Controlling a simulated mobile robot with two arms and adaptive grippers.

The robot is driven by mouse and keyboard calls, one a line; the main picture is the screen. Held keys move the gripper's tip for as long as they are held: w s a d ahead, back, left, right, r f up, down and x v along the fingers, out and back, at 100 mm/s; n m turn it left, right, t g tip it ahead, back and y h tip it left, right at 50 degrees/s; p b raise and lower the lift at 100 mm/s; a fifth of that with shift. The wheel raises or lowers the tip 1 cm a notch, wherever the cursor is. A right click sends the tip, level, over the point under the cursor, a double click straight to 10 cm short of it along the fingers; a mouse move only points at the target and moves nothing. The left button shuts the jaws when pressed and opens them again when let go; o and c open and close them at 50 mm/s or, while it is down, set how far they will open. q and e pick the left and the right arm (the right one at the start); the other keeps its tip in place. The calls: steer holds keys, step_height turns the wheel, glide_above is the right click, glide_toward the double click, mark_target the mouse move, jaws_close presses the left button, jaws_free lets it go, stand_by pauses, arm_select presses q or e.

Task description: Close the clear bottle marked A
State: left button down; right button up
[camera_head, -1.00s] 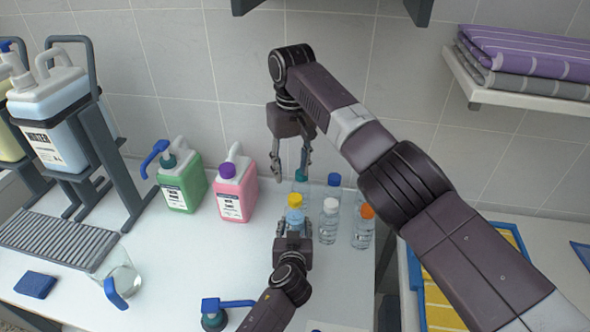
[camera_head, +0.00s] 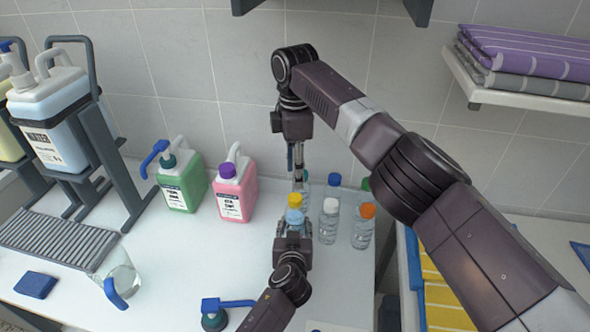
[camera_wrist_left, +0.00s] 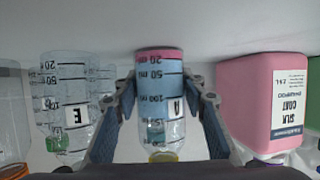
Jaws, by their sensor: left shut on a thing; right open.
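The clear bottle marked A (camera_wrist_left: 160,95) stands on the counter between my left fingers, filled with pink and blue layers. It shows upside down in the left wrist view, its A label facing the camera. Its yellow cap (camera_head: 295,200) sits at its mouth; I cannot tell how tight it is. My left gripper (camera_head: 293,226) is shut around the bottle's body, and its fingers (camera_wrist_left: 160,105) flank it in the left wrist view. My right gripper (camera_head: 298,178) is open, fingers pointing down, just above and behind the yellow cap in the head view.
Bottles with white (camera_head: 330,206), orange (camera_head: 367,211) and blue (camera_head: 334,180) caps stand close to the right. A bottle marked E (camera_wrist_left: 72,115) shows in the left wrist view. A pink jug (camera_head: 237,190) and green jug (camera_head: 183,182) stand left.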

mark_target(295, 197)
stand_by(0.3)
step_height(295, 197, down, 8)
steer(key=shift+f, duration=0.1)
stand_by(0.5)
